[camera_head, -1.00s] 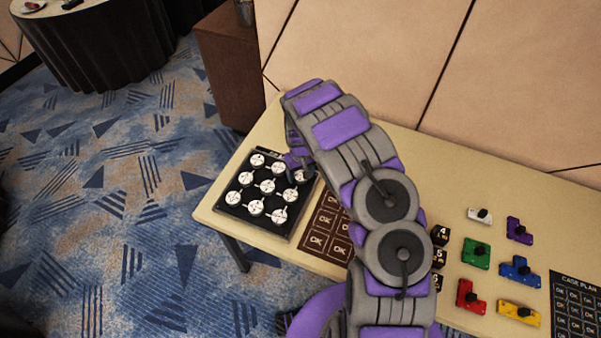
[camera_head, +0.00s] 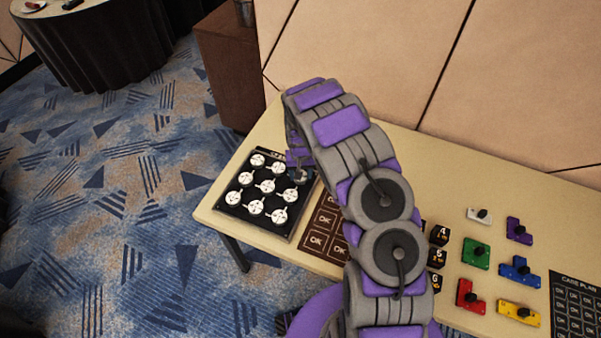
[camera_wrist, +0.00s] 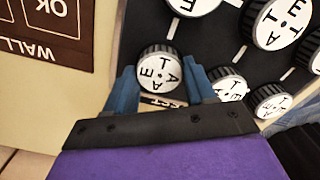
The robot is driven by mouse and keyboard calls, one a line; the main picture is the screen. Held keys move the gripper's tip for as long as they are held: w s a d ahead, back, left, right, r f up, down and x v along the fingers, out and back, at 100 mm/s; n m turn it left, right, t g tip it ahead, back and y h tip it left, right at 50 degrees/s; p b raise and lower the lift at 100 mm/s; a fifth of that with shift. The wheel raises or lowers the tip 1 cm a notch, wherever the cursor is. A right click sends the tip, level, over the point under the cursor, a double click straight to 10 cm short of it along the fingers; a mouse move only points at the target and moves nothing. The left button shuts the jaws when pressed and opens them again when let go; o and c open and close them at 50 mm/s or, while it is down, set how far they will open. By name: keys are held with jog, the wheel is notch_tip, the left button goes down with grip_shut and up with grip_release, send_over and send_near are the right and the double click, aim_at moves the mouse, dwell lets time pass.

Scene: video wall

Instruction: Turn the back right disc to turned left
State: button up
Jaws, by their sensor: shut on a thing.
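The back right disc (camera_wrist: 160,71) is a round white knob face with black letters and a ribbed dark rim. In the wrist view it sits between the two blue fingers of my gripper (camera_wrist: 160,78), which are shut on its sides. In the head view my gripper (camera_head: 299,166) is over the back right corner of the black board (camera_head: 238,220), and it mostly hides this disc. The other white discs (camera_head: 267,186) stand in rows on the board, with small pointers. The letters on the gripped disc look tilted in the wrist view.
A brown card marked OK (camera_head: 322,225) lies right of the board. Black number blocks (camera_head: 437,257) and coloured pieces (camera_head: 476,252) with knobs lie further right, near a dark plan sheet (camera_head: 575,308). A wall (camera_head: 400,70) rises behind the table.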

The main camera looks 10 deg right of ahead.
dwell(0.3)
jog(key=o, duration=1)
jog(key=shift+o, duration=0.2)
notch_tip(320, 180, up, 17)
jog(key=p, duration=0.2)
jog(key=shift+r+p, duration=0.2)
jog(key=shift+p, duration=0.2)
